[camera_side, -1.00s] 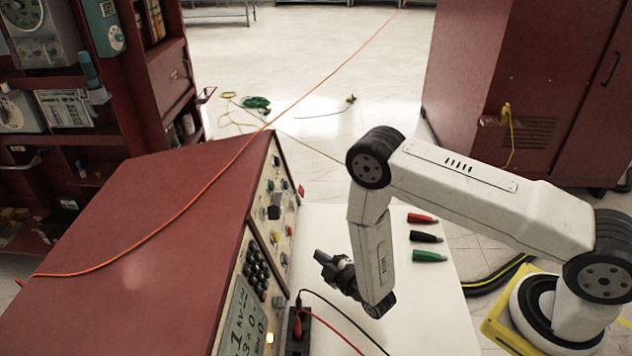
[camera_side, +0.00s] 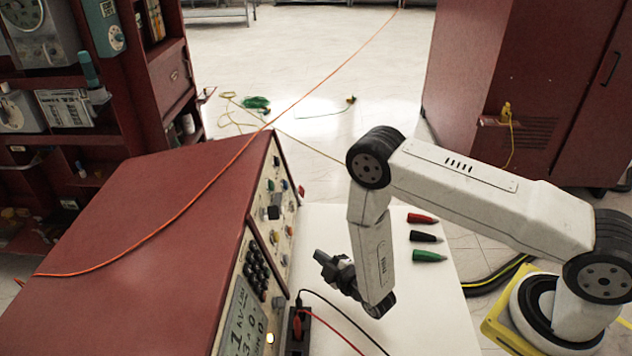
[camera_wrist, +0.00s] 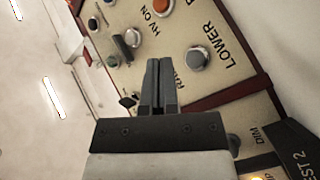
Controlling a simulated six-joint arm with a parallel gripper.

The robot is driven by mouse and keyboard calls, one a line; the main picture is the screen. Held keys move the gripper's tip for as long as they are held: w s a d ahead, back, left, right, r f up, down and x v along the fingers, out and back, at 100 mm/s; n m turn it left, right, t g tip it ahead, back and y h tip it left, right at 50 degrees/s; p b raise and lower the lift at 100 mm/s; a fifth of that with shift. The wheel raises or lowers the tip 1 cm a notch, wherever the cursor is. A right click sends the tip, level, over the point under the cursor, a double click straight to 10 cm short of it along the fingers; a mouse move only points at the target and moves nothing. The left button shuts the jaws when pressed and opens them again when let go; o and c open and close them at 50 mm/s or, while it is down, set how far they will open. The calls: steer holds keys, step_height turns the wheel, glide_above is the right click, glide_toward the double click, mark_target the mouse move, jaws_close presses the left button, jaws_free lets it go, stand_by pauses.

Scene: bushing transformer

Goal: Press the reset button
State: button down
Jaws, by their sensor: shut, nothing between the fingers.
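My gripper (camera_side: 324,260) is shut and empty, in front of the control panel (camera_side: 284,229) of the red test unit. In the wrist view my gripper (camera_wrist: 160,72) points at the panel, its fingers side by side. A round grey button (camera_wrist: 197,58) lies right of the fingertips, near the "LOWER" lettering. An orange button (camera_wrist: 163,6) is near the "HV ON" lettering at the top. I cannot read a "RESET" label, so I cannot tell which button is the reset. The fingers look apart from the panel in the side view.
The red unit (camera_side: 150,215) has an orange cable (camera_side: 205,190) across its top. Red, black and green connectors (camera_side: 428,256) lie on the white table (camera_side: 345,225) behind my arm. Black and red leads (camera_side: 335,327) run from a socket below the gripper.

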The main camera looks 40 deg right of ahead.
mark_target(290, 231)
steer(key=shift+w+d, duration=0.1)
stand_by(0.4)
steer(key=shift+w+d, duration=0.3)
steer(key=shift+d, duration=0.2)
steer(key=w+d, duration=0.1)
steer(key=d, duration=0.1)
steer(key=w+d, duration=0.1)
steer(key=d, duration=0.2)
steer(key=w+d+r, duration=0.1)
steer(key=d, duration=0.2)
steer(key=shift+w+d, duration=0.15)
steer(key=shift+w+a+f, duration=0.35)
steer(key=shift+w+a, duration=0.65)
steer(key=shift+w+a+f, duration=0.4)
steer(key=shift+w+a, duration=0.6)
steer(key=shift+a, duration=0.05)
steer(key=shift+w+a+f, duration=0.35)
steer(key=shift+w+a, duration=0.65)
steer(key=shift+w+a+f, duration=0.1)
steer(key=shift+w+a, duration=0.3)
stand_by(0.9)
steer(key=shift+w+a+f, duration=0.15)
steer(key=shift+w+a, duration=0.05)
steer(key=shift+a, duration=0.15)
stand_by(0.8)
steer(key=shift+s+d, duration=0.65)
steer(key=shift+d, duration=0.05)
